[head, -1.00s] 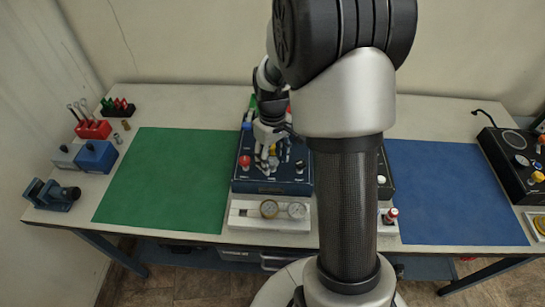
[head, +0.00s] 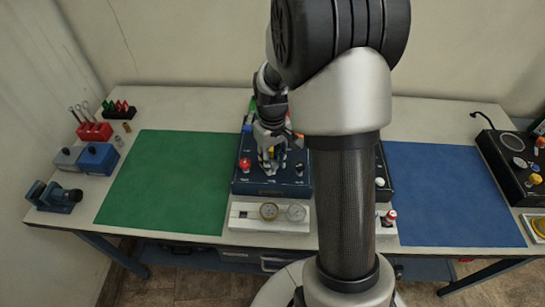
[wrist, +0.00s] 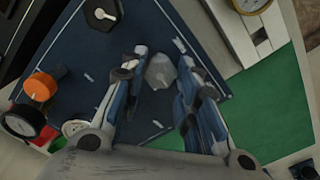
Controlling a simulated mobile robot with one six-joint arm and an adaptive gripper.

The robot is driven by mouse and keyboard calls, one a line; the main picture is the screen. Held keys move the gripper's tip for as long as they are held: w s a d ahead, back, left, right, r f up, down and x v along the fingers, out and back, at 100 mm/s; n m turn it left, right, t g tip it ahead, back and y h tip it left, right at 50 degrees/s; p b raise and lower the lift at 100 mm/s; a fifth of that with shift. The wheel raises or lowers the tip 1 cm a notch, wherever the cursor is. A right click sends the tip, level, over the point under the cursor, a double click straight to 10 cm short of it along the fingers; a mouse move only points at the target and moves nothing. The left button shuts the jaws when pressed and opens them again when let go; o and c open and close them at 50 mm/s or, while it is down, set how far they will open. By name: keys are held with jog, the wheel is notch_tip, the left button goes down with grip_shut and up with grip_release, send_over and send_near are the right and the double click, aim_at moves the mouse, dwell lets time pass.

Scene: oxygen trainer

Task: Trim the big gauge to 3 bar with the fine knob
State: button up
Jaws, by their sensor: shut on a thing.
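The dark blue panel (head: 271,187) stands on the bench, and my gripper (head: 270,165) reaches down over it. In the wrist view my gripper (wrist: 160,80) has its two fingers on either side of a grey faceted knob (wrist: 160,70) with a white pointer mark, and is shut on it. I cannot confirm that this is the fine knob. A round black-rimmed gauge (wrist: 22,122) with a pale face stands at the left, perhaps the big gauge. Its needle reading is too small to make out. A smaller pale dial (wrist: 75,127) is beside it, partly behind a finger.
An orange knob (wrist: 40,86) and a black knob (wrist: 103,12) are on the panel near my fingers. A red knob (head: 245,163) is at its left. A white plate with gauges (head: 246,223) lies in front. The green mat (head: 165,185) and blue mat (head: 455,195) are clear.

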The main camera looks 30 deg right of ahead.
aim_at(273, 163)
jog(key=shift+m, duration=0.3)
jog(key=o, duration=1.1)
jog(key=shift+c, duration=0.2)
jog(key=shift+r, duration=0.1)
notch_tip(273, 163, up, 12)
